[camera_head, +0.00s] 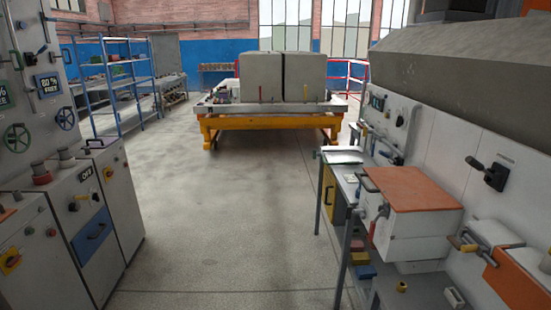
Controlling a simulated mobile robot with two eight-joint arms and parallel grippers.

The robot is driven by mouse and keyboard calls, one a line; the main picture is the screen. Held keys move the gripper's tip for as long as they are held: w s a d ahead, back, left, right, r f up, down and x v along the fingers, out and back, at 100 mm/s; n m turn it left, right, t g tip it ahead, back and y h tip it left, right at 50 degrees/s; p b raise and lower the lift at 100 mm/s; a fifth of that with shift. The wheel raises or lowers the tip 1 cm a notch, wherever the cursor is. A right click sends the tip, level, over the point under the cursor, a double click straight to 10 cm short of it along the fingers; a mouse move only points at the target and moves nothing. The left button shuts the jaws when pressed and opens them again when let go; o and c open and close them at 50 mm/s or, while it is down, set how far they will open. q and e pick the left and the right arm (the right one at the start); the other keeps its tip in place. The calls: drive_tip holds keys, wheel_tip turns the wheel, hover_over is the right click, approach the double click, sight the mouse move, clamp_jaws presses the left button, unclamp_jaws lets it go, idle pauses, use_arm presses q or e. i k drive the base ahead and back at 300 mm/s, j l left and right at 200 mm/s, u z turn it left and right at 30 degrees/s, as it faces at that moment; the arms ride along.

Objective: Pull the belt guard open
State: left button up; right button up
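Neither of my grippers is in view. No part in view is clearly marked as the belt guard. A white box with an orange top (412,188) projects from the machine on the right, with a grey handle (371,183) at its left side. Lower right, an orange panel (518,284) with a yellow-tipped handle (468,247) is cut off by the frame edge. I cannot tell which of these is the guard. Both look closed, and nothing touches them.
A workbench (343,158) with a yellow drawer stands beyond the box. Control cabinets (108,188) line the left. A yellow-framed mould table (270,122) with two grey blocks stands at the back, near a blue shelf rack (112,83). The floor (225,210) between is clear.

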sight(329, 187)
drive_tip(key=i+u, duration=0.15)
drive_tip(key=i, duration=1.55)
drive_tip(key=i+z, duration=0.1)
drive_tip(key=i, duration=0.45)
drive_tip(key=i+j+z, duration=0.15)
drive_tip(key=i, duration=0.35)
drive_tip(key=i+j+z, duration=0.1)
drive_tip(key=i, duration=0.45)
drive_tip(key=i+j+z, duration=0.25)
drive_tip(key=i, duration=0.15)
drive_tip(key=i+j+z, duration=0.3)
drive_tip(key=i+l, duration=0.05)
drive_tip(key=l, duration=0.05)
